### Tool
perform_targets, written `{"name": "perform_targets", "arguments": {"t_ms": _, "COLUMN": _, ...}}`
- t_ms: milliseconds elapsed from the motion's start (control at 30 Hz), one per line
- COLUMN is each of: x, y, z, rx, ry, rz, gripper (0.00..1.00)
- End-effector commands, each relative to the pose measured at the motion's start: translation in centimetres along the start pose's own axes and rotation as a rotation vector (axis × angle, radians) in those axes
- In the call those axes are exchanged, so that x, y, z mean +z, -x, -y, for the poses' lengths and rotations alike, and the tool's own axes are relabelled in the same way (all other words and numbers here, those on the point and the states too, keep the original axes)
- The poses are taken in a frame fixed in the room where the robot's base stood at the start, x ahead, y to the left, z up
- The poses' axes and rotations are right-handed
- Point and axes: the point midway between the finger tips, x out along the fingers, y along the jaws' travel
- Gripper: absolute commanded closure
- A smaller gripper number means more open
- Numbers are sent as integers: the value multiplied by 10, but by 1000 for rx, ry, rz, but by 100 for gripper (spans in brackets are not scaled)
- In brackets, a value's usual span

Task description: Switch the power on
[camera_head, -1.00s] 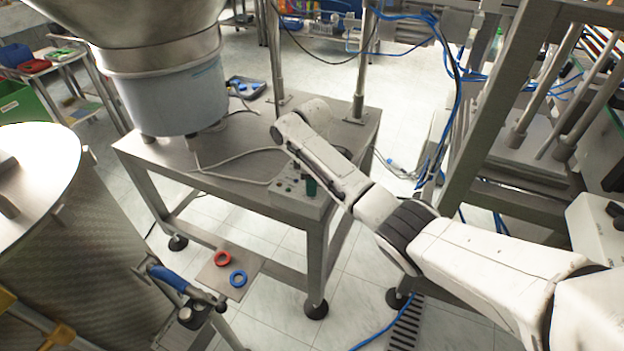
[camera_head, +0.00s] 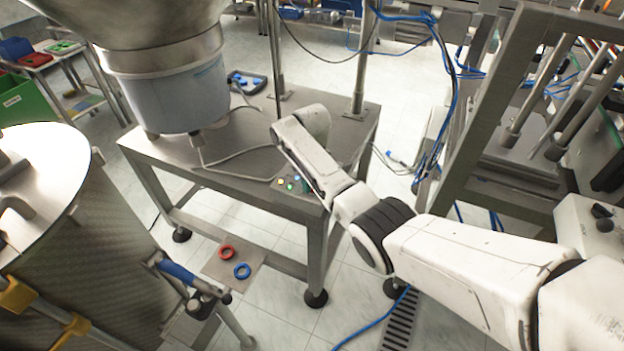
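The control box (camera_head: 287,189) sits on the near edge of the steel table. Its front panel shows a yellow light and a green light, both bright. My white arm reaches in from the right and bends over the table beside the box. My gripper (camera_head: 298,178) is at the panel's right side, mostly hidden behind my arm. Only a small teal-green part shows there. I cannot tell whether its fingers are open, or whether it touches a switch. Any switch there is too small or covered to make out.
The steel table (camera_head: 225,160) carries a feeder bowl (camera_head: 165,95) and a loose cable. A blue-handled cart (camera_head: 178,272) and a large drum (camera_head: 90,245) stand at left. A metal frame (camera_head: 480,110) stands at right. A red ring (camera_head: 227,252) and a blue ring (camera_head: 242,271) lie below the table.

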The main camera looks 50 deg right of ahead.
Motion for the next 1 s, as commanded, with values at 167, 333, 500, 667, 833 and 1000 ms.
{"name": "perform_targets", "arguments": {"t_ms": 167, "x": -1, "y": 1, "z": 0, "rx": 0, "ry": -52, "rz": -3, "gripper": 99}}
{"name": "perform_targets", "arguments": {"t_ms": 333, "x": -1, "y": 1, "z": 0, "rx": 0, "ry": -74, "rz": -3, "gripper": 99}}
{"name": "perform_targets", "arguments": {"t_ms": 500, "x": -1, "y": 1, "z": 0, "rx": 1, "ry": -78, "rz": -4, "gripper": 98}}
{"name": "perform_targets", "arguments": {"t_ms": 667, "x": -2, "y": 1, "z": 0, "rx": 0, "ry": -78, "rz": -4, "gripper": 99}}
{"name": "perform_targets", "arguments": {"t_ms": 833, "x": -1, "y": 1, "z": 0, "rx": 0, "ry": -77, "rz": -4, "gripper": 57}}
{"name": "perform_targets", "arguments": {"t_ms": 1000, "x": -1, "y": 1, "z": 0, "rx": 0, "ry": -77, "rz": -2, "gripper": 43}}
